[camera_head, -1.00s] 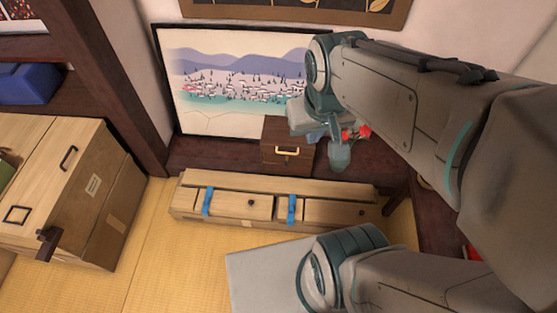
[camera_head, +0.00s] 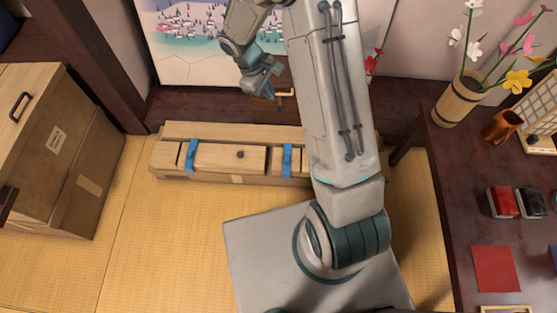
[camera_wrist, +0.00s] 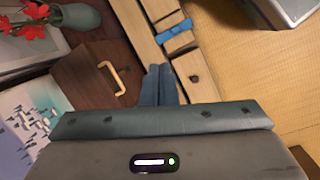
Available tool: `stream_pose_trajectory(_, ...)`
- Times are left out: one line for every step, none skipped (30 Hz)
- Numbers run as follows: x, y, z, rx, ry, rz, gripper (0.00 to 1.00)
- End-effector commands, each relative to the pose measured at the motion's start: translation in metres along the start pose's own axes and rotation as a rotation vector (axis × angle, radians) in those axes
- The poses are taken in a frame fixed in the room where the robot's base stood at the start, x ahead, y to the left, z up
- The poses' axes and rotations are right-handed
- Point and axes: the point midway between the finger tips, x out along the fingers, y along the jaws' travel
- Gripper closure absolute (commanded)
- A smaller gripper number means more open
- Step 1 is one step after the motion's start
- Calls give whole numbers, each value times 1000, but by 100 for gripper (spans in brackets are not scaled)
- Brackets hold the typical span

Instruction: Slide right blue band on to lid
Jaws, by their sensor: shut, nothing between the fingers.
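A long pale wooden box (camera_head: 220,134) lies on the tatami along the dark wooden step. Its lid (camera_head: 225,157) has a dark knob. A left blue band (camera_head: 191,155) and a right blue band (camera_head: 287,160) cross it, one at each end of the middle lid section; part of the box's right end is hidden behind my arm. The right blue band also shows in the wrist view (camera_wrist: 174,31). My gripper (camera_head: 270,90) is shut and empty, above the back of the box and apart from the bands. Its closed fingertips also show in the wrist view (camera_wrist: 160,72).
A small brown drawer box (camera_wrist: 90,78) with a brass handle stands behind, near my gripper. A painted screen (camera_head: 190,40) leans at the back. A dark table (camera_head: 450,200) with a flower vase is at right; tatami (camera_head: 180,240) in front is clear.

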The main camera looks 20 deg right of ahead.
Motion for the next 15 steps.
stream_pose_trajectory(42, -8, -19, -50, -16, -8, 100)
stream_pose_trajectory(58, -11, -28, -77, -22, -9, 100)
stream_pose_trajectory(79, -16, -39, -116, -29, -12, 100)
stream_pose_trajectory(96, -19, -47, -144, -33, -13, 100)
stream_pose_trajectory(112, -23, -55, -172, -39, -16, 100)
stream_pose_trajectory(134, -28, -65, -207, -45, -19, 100)
stream_pose_trajectory(150, -33, -72, -233, -48, -22, 100)
stream_pose_trajectory(165, -37, -79, -259, -52, -25, 100)
stream_pose_trajectory(184, -43, -87, -290, -56, -28, 100)
stream_pose_trajectory(198, -47, -92, -311, -59, -32, 100)
stream_pose_trajectory(210, -51, -97, -331, -61, -34, 100)
stream_pose_trajectory(225, -57, -103, -355, -64, -38, 100)
stream_pose_trajectory(235, -60, -106, -371, -65, -40, 100)
stream_pose_trajectory(243, -63, -110, -386, -66, -41, 100)
stream_pose_trajectory(253, -67, -113, -402, -67, -45, 100)
